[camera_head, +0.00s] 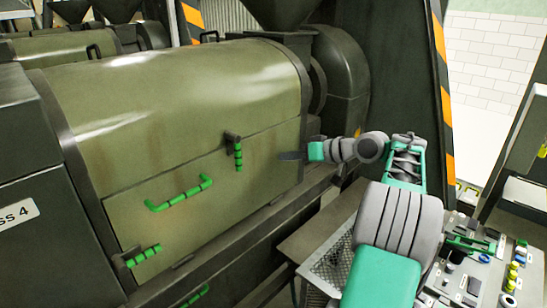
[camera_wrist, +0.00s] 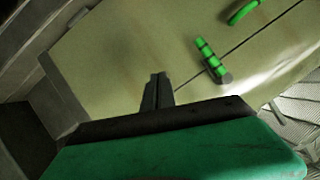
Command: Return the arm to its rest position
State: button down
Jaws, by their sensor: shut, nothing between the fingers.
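My gripper (camera_head: 283,156) is at the end of my green and grey arm, in front of the right end of the olive press cover (camera_head: 190,85) in the head view. Its dark fingers are together and hold nothing. In the wrist view the fingers of my gripper (camera_wrist: 156,92) point at the olive surface. A green latch handle (camera_head: 239,155) on the cover is just left of the fingertips, apart from them. The same latch handle shows in the wrist view (camera_wrist: 209,57), to the right of the fingers. My arm is bent at the elbow over the right side.
A lower green handle (camera_head: 180,194) and another green latch (camera_head: 145,256) are on the press door. A control panel (camera_head: 480,270) with several buttons stands at the lower right. A mesh tray (camera_head: 330,265) is below my arm. A striped dark post (camera_head: 442,100) rises behind it.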

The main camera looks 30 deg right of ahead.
jog(key=shift+s+d, duration=0.2)
jog(key=shift+s, duration=0.1)
